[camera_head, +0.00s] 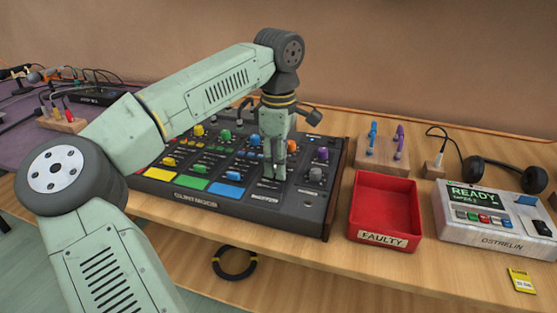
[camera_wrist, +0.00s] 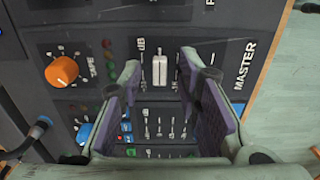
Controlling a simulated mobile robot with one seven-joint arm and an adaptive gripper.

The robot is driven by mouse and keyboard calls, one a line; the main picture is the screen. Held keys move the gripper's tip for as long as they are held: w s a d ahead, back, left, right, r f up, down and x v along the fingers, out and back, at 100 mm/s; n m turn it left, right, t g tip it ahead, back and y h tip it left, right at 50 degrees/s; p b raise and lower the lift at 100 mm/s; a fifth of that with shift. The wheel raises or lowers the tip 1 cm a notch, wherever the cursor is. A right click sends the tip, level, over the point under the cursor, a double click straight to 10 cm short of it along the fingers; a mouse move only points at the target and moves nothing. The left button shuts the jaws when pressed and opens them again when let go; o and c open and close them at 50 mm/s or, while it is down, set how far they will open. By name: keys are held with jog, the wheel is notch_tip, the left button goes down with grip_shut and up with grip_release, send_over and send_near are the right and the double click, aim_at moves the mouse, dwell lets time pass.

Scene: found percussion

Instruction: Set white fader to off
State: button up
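The white fader (camera_wrist: 159,70) is a pale cap on a vertical slot in the wrist view, near the upper end of the visible slot, with dB markings beside it. My gripper (camera_wrist: 167,95) is open, with one padded finger on each side of the fader and gaps between. In the head view my gripper (camera_head: 274,172) points down over the right part of the black mixer (camera_head: 318,205) and hides the fader there. I cannot tell its height above the panel.
A red FAULTY tray (camera_head: 384,240) and a white OSTRELIN device (camera_head: 455,232) stand to the right. A black ring (camera_head: 234,277) lies below the mixer.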

jog(key=shift+c, duration=0.5)
grip_shut()
